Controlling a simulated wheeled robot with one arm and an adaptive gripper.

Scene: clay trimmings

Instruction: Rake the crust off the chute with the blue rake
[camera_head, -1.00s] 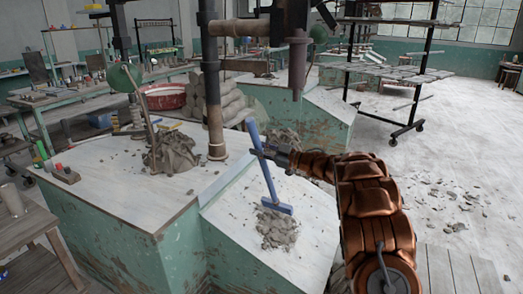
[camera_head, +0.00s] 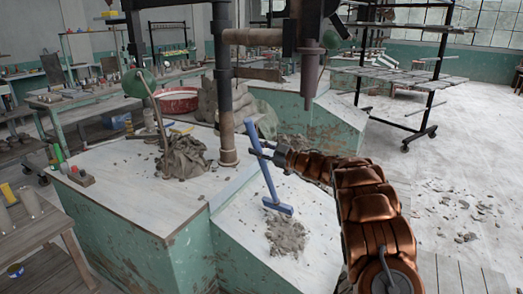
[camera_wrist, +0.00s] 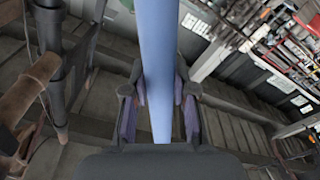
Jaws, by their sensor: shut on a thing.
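The blue rake (camera_head: 268,180) is tilted, its long handle rising up and left from its flat head (camera_head: 278,207). My gripper (camera_head: 266,151) is shut on the upper handle. The wrist view also shows the rake handle (camera_wrist: 158,70) between the two fingers (camera_wrist: 160,115). The chute (camera_head: 237,213) is a pale, sloping surface with green sides. A grey, crumbly patch of crust (camera_head: 286,237) lies on it, just below the rake head in the picture. I cannot tell whether the head touches the chute or the crust.
A rusty upright post (camera_head: 227,120) stands behind the rake on the left. A clay heap (camera_head: 183,158) lies on the white-topped bench beside the chute. A wheeled rack (camera_head: 420,90) stands at the back right. Crumbs (camera_head: 465,205) litter the floor at the right.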

